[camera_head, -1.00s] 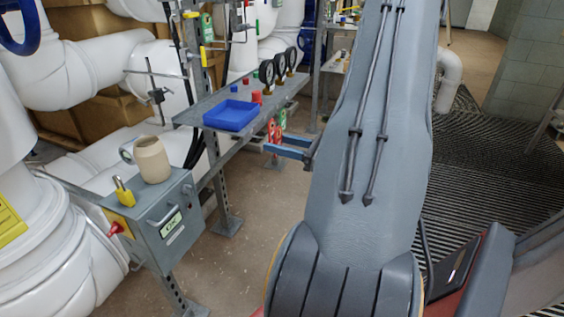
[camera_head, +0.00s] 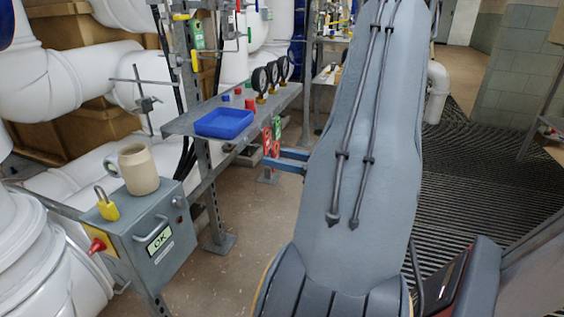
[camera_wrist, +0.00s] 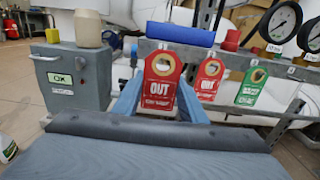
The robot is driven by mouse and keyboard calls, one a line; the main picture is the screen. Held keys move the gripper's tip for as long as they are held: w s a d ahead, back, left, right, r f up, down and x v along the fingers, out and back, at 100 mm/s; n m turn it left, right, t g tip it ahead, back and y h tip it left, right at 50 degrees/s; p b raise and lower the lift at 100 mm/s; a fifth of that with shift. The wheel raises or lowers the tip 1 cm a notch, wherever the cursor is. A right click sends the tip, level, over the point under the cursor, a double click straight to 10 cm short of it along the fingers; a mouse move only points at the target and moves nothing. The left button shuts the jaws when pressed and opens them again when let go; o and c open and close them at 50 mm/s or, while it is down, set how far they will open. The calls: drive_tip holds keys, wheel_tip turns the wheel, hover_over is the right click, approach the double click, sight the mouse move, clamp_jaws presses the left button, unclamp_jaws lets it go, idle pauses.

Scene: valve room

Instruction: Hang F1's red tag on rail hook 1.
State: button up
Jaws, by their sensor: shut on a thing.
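In the wrist view a red tag reading OUT (camera_wrist: 160,80) stands upright between the blue fingers of my gripper (camera_wrist: 158,92), which is shut on it. The tag is in front of the rail along the shelf's front edge (camera_wrist: 225,58); whether its hole is around a hook I cannot tell. To its right a second red OUT tag (camera_wrist: 208,80) and a green tag (camera_wrist: 252,87) hang from the rail. In the head view my gripper (camera_head: 282,160) reaches left to the shelf front, beside the red and green tags (camera_head: 277,127). Hook numbers are too small to read.
A blue tray (camera_head: 223,123) and several black gauges (camera_head: 260,79) are on the shelf (camera_head: 180,125). A grey box (camera_head: 160,240) with a beige mug (camera_head: 139,170) and yellow padlock (camera_head: 107,205) stands at left.

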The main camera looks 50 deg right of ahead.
drive_tip(key=shift+b+x, duration=0.3)
drive_tip(key=shift+x, duration=0.6)
drive_tip(key=shift+p+x, duration=0.65)
drive_tip(key=shift+x, duration=0.3)
idle(0.7)
drive_tip(key=shift+w+a, duration=0.15)
drive_tip(key=shift+w, duration=0.05)
idle(0.4)
drive_tip(key=shift+w+a, duration=0.15)
drive_tip(key=shift+w, duration=0.2)
drive_tip(key=shift+x, duration=0.9)
idle(0.4)
drive_tip(key=shift+f, duration=0.5)
idle(0.4)
